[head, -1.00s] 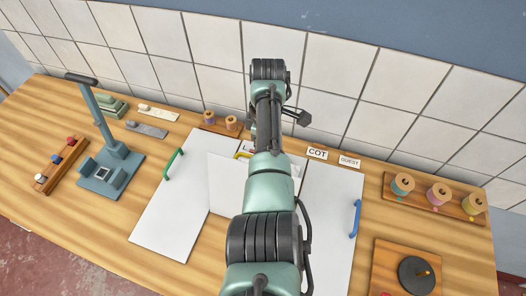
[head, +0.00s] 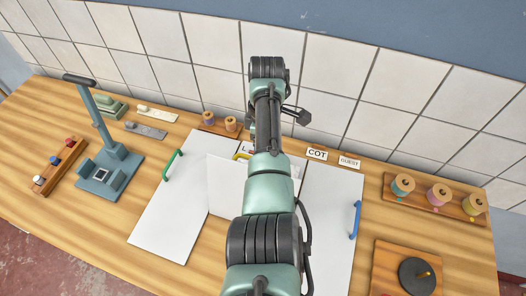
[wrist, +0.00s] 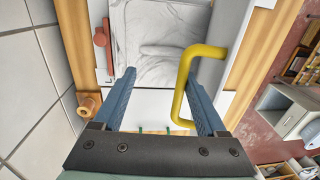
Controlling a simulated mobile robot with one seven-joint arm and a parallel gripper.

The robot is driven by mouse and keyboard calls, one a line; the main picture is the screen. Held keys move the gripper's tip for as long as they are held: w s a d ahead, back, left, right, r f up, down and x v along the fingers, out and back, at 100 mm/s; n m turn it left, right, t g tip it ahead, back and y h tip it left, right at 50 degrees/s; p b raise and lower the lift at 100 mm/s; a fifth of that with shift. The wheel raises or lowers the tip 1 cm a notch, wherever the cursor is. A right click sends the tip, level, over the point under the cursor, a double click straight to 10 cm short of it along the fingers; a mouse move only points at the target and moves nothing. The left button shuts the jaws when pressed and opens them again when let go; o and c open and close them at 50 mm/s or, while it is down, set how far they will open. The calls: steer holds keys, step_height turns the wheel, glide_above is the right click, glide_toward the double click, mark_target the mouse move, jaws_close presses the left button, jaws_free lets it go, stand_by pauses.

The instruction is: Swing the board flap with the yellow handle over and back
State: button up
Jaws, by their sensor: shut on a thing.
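The yellow handle (wrist: 205,52) is a bent bar in the wrist view, close by the right blue finger. My gripper (wrist: 163,78) is shut on it, though the exact contact is hard to see. In the head view only a small bit of the yellow handle (head: 239,155) shows beside my arm. The white board flap (head: 227,186) stands partly raised left of my arm, which hides much of it. My gripper is hidden by the arm in the head view.
A white board with a green handle (head: 173,165) lies left, and one with a blue handle (head: 355,220) lies right. COT (head: 317,154) and GUEST (head: 349,162) labels stand behind. A blue-grey stand (head: 110,170) is at left; a spool rack (head: 435,202) is at right.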

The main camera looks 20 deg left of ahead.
step_height(320, 180, up, 13)
steer(key=w+p, duration=0.1)
steer(key=p, duration=0.1)
steer(key=shift+f, duration=0.2)
stand_by(0.4)
steer(key=w+a+r+m+t+y+b, duration=0.25)
steer(key=w+r+m+t, duration=0.25)
steer(key=w+r+t, duration=0.45)
steer(key=s+d+r+m+t+b, duration=0.1)
steer(key=d+r+m+t, duration=0.1)
steer(key=r+t, duration=0.35)
steer(key=s+d+r+m+t+b, duration=0.1)
steer(key=d+r+m+t+b, duration=0.15)
steer(key=r, duration=0.65)
steer(key=s+d+r+m+t, duration=0.2)
steer(key=s+d+r+t, duration=0.1)
steer(key=s+r, duration=0.3)
steer(key=s+d+r+m+t+h+b, duration=0.1)
steer(key=s+d+r+m+t, duration=0.2)
steer(key=s+r, duration=0.3)
steer(key=s+d+r+m+t+h, duration=0.1)
steer(key=s+d+r+m+t, duration=0.2)
steer(key=s, duration=0.6)
step_height(320, 180, up, 3)
steer(key=shift+s+d+r+t, duration=0.2)
steer(key=shift+s+d+t, duration=0.15)
steer(key=shift+t, duration=0.6)
